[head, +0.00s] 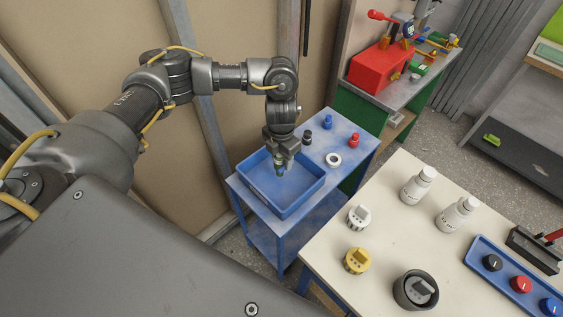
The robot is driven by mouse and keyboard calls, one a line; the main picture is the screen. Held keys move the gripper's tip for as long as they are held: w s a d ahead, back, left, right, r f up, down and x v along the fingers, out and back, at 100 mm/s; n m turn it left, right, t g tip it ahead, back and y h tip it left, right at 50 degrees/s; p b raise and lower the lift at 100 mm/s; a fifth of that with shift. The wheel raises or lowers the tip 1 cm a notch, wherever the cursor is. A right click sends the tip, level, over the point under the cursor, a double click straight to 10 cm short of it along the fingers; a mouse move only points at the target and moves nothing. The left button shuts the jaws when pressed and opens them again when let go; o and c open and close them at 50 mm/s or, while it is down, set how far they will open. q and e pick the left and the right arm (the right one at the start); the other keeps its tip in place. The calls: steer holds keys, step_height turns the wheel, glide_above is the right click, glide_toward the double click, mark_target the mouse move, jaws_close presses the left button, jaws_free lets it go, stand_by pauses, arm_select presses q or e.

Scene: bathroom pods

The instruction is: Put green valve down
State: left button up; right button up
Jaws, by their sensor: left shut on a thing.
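My left gripper (281,165) points down over the blue tray (257,199) on the blue cart. It is shut on a small greenish thing, which I take to be the green valve; the fingers hide most of it. The held thing is over the tray's inside, toward its far side. I cannot tell whether it touches the tray floor. My right gripper is not in view.
Black (307,137), blue (327,122) and red (353,140) valves and a white ring (333,159) stand on the cart beyond the tray. A cream table (380,230) with white bottles (418,186) and gauges is at right. A red toolbox (382,66) stands behind.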

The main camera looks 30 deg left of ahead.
mark_target(282, 163)
arm_select(q)
step_height(282, 163, down, 2)
steer(key=shift+s+f+p, duration=0.1)
steer(key=shift+f+p, duration=0.05)
steer(key=shift+p, duration=0.15)
steer(key=shift+f, duration=0.3)
steer(key=shift+f, duration=0.1)
steer(key=o, duration=0.6)
steer(key=shift+f, duration=0.1)
steer(key=o, duration=0.5)
steer(key=shift+c, duration=0.2)
